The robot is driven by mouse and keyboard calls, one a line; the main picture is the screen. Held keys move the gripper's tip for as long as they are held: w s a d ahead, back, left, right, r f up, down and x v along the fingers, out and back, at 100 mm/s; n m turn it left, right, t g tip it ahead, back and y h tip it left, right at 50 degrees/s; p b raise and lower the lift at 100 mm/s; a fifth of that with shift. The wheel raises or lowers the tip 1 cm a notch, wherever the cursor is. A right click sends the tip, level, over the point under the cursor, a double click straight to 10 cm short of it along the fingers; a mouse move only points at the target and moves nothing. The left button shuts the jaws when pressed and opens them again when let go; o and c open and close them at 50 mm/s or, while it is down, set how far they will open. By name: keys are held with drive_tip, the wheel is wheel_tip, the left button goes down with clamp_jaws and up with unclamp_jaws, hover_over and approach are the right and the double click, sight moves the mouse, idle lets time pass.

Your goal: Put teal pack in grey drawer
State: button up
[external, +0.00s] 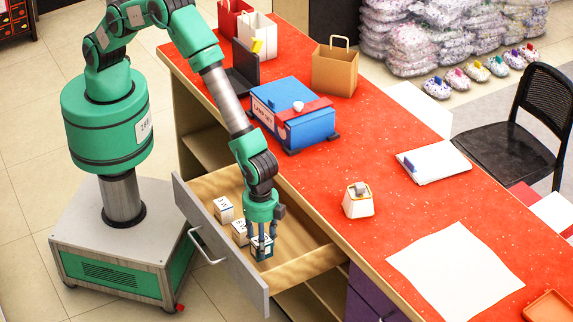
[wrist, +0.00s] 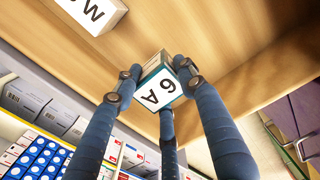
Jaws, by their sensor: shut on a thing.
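The teal pack (external: 263,252) is a small box with a white label on top, over the open grey drawer (external: 197,222). My gripper (external: 262,238) points down into the drawer, its fingers around the pack.
Several white-labelled packs (external: 224,208) stand in the drawer to the left of my gripper. One shows in the wrist view (wrist: 92,12). The red counter (external: 330,195) beside the drawer holds a blue box (external: 310,128) and a small white-sided object (external: 358,205).

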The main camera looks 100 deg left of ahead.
drive_tip(key=shift+f, duration=0.1)
drive_tip(key=shift+f+b, duration=0.45)
drive_tip(key=shift+f, duration=1.3)
drive_tip(key=shift+f, duration=0.15)
drive_tip(key=o, duration=1.2)
drive_tip(key=shift+c, duration=0.2)
wheel_tip(320, 180, up, 12)
drive_tip(key=p, duration=0.3)
drive_tip(key=shift+r, duration=0.25)
